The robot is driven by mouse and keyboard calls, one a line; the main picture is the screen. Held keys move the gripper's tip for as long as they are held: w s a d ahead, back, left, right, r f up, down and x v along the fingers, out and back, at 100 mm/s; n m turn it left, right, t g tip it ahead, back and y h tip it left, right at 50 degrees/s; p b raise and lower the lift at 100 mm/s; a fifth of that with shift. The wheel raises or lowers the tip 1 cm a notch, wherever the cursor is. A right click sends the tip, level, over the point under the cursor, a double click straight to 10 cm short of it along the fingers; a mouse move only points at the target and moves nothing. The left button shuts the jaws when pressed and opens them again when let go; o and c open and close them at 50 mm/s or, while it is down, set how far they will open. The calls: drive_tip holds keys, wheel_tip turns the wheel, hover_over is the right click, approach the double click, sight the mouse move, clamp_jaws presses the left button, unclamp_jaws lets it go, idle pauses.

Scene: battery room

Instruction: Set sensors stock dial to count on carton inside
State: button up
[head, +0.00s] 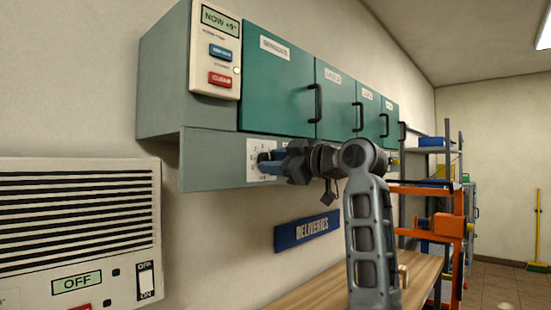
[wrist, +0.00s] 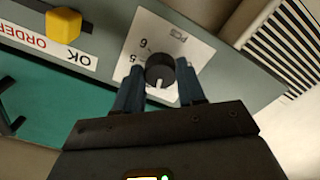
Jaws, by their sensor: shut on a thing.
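My gripper (head: 268,160) reaches the strip below the green cabinet doors, at its left end. In the wrist view my gripper (wrist: 160,88) has its blue fingers shut on either side of a round dark dial knob (wrist: 160,68). The knob sits on a white dial plate (wrist: 185,45), which also shows in the head view (head: 253,147). A white mark on the knob points down in the wrist view, between the fingers. The printed 5 and 6 are visible; the fingers hide other numbers. The leftmost cabinet door (head: 278,85) is closed. No carton is visible.
A yellow slider (wrist: 62,26) beside OK and ORDER lettering is near the dial. More closed doors (head: 335,98) run right. A control panel (head: 215,50) is above left, a vent unit (head: 80,225) lower left. A wooden counter (head: 310,285) lies below, an orange frame (head: 440,228) to the right.

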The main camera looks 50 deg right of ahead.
drive_tip(key=m, duration=0.3)
drive_tip(key=m+p, duration=0.1)
drive_tip(key=m, duration=0.7)
drive_tip(key=shift+a+f+p, duration=0.1)
drive_tip(key=shift+f+p, duration=0.15)
drive_tip(key=shift+p, duration=0.05)
idle(0.3)
drive_tip(key=o, duration=1.1)
drive_tip(key=shift+r, duration=0.15)
drive_tip(key=shift+c, duration=0.2)
drive_tip(key=s+b, duration=0.2)
drive_tip(key=s, duration=0.6)
drive_tip(key=shift+w, duration=0.1)
